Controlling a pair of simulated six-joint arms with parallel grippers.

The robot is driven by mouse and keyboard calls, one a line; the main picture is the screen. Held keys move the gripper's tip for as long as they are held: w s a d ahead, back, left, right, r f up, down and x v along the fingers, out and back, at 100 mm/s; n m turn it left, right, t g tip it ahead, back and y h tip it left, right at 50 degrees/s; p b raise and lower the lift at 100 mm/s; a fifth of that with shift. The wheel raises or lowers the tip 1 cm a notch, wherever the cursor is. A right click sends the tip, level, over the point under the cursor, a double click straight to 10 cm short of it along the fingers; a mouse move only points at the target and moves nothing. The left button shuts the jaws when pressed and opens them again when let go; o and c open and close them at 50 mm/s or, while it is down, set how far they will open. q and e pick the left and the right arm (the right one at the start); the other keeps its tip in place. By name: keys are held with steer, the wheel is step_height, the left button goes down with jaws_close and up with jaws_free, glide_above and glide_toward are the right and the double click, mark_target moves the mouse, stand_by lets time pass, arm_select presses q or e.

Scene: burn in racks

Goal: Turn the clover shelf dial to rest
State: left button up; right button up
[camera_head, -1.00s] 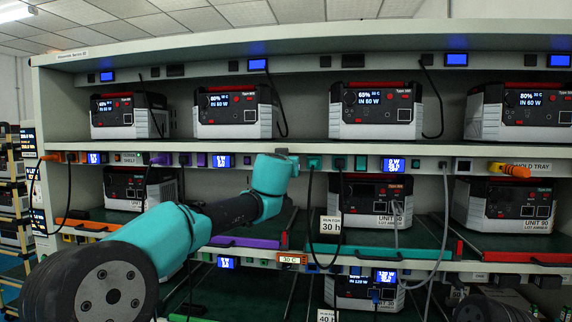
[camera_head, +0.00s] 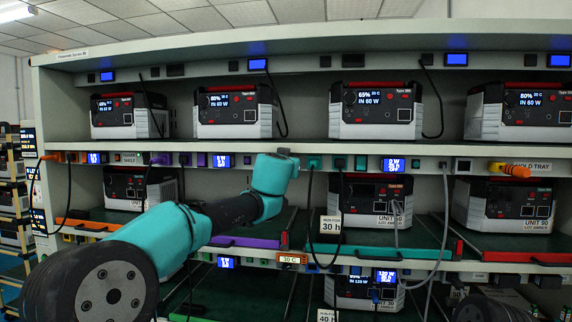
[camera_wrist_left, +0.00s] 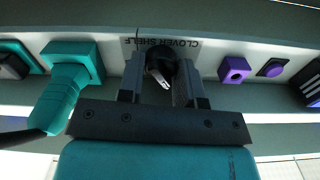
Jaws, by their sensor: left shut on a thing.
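The clover shelf dial (camera_wrist_left: 158,66) is a round black knob with a pale pointer. It sits on the rail beside the CLOVER SHELF label (camera_wrist_left: 190,43), which shows upside down in the left wrist view. The pointer slants toward the lower right in that view. My left gripper (camera_wrist_left: 160,78) is shut on the dial, with one grey finger on each side. In the head view my left arm reaches the middle shelf rail and hides the dial and the fingers. My right gripper is not in view.
A teal plug (camera_wrist_left: 70,78) with its cable sits on one side of the gripper in the left wrist view. A purple socket (camera_wrist_left: 234,69) and purple button (camera_wrist_left: 272,68) are on the other. Several power units, including one on the upper shelf (camera_head: 235,113), stand on the rack.

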arm_select(q)
steer(key=o, duration=0.9)
steer(key=shift+o, duration=0.2)
steer(key=s+a, duration=0.3)
steer(key=s, duration=1.4)
steer(key=shift+s+d, duration=0.1)
